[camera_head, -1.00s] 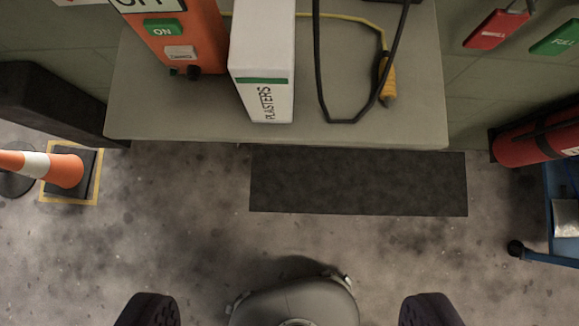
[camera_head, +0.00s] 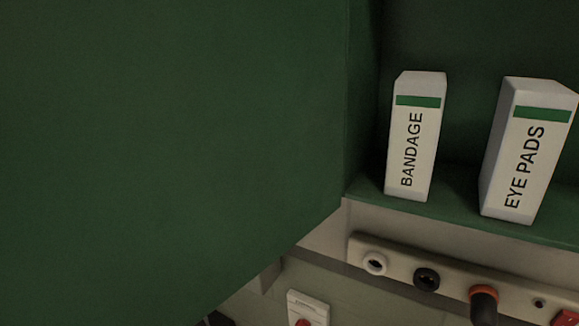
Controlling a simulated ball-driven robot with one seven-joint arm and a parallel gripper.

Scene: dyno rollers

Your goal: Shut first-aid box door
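The first-aid box door (camera_head: 170,150) is a large plain dark green panel filling the left half of the view, very close to the camera. It stands open. To its right, the green first-aid box (camera_head: 460,212) shows its inside, with a white BANDAGE box (camera_head: 416,145) and a white EYE PADS box (camera_head: 528,150) standing on its bottom ledge. My gripper does not show in this view. I cannot tell whether anything touches the door.
Below the box, a pale strip (camera_head: 400,262) carries round sockets and a dark plug with an orange collar (camera_head: 484,303). A white plate with a red part (camera_head: 308,308) is on the wall at the bottom. Something dark at the bottom edge is unclear.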

